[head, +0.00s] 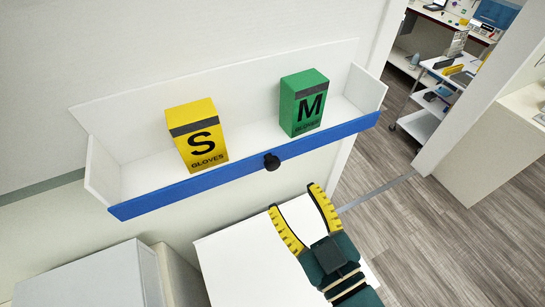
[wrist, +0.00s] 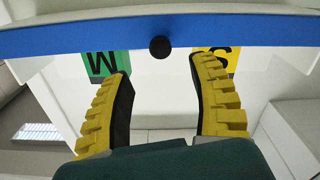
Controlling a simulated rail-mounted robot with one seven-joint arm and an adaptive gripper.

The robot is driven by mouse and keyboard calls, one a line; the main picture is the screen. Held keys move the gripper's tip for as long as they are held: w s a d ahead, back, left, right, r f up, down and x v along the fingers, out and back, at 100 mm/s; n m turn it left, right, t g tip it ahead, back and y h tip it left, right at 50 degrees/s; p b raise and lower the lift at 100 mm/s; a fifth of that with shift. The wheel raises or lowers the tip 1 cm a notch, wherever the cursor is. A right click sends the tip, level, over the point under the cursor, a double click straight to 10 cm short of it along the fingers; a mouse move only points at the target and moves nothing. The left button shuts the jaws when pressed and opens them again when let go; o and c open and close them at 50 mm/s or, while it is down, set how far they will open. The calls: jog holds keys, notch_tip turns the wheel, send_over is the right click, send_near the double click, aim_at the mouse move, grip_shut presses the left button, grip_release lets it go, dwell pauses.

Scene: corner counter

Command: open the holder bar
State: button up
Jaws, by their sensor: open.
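The holder bar (head: 225,171) is a long blue strip along the front of a white wall shelf (head: 140,172), with a round black knob (head: 271,161) near its middle. In the wrist view the blue bar (wrist: 240,28) crosses the top, and its knob (wrist: 159,48) appears between and just beyond my fingertips. My gripper (head: 293,198) is open and empty, its yellow ridged fingers apart. In the head view it sits below and slightly right of the knob, not touching it. In the wrist view the spread fingers (wrist: 160,67) point toward the bar.
A yellow "S" gloves box (head: 199,146) and a green "M" gloves box (head: 305,110) stand on the shelf behind the bar. A white surface (head: 232,250) lies below, left of my gripper. A grey box (head: 95,280) is at lower left. Wood floor is open at right.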

aim_at(274, 167)
jog(key=p+x, duration=0.2)
jog(key=x, duration=0.7)
jog(key=shift+w+a, duration=0.15)
jog(key=shift+w, duration=0.05)
grip_shut()
